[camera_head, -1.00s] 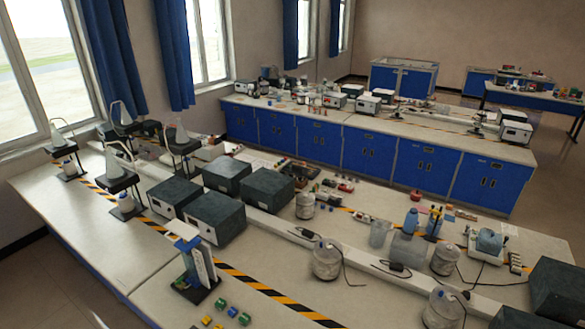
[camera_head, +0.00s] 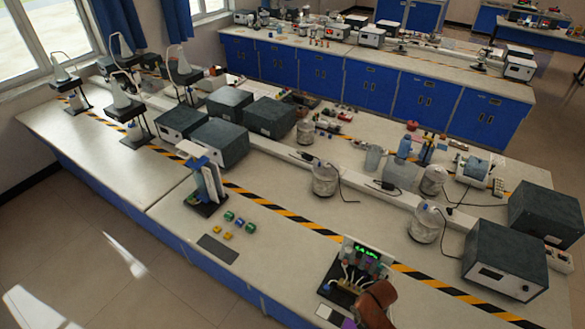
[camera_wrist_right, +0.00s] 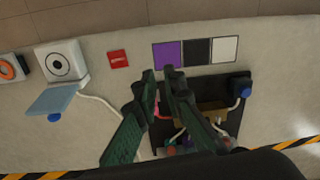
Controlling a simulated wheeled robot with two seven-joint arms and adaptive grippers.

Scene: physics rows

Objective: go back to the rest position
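My right gripper (camera_wrist_right: 160,74) shows in the right wrist view as two dark green fingers. Their tips are apart with a narrow gap and nothing is seen held between them. The fingers are over a black board (camera_wrist_right: 240,110) with wires and a blue knob, near a purple, black and white strip (camera_wrist_right: 196,52). I cannot tell the height above the board. In the head view, a device with a green display (camera_head: 366,254) stands at the bench's front edge. A brown shape (camera_head: 376,302) overlaps its right side; I cannot tell what it is. My left gripper is not in view.
The near bench (camera_head: 110,160) carries dark boxes (camera_head: 500,255), flask stands (camera_head: 130,115) and glass jars (camera_head: 325,178). Small coloured blocks (camera_head: 228,216) and a dark flat plate (camera_head: 217,248) lie near the front edge. The floor (camera_head: 60,265) in front is clear.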

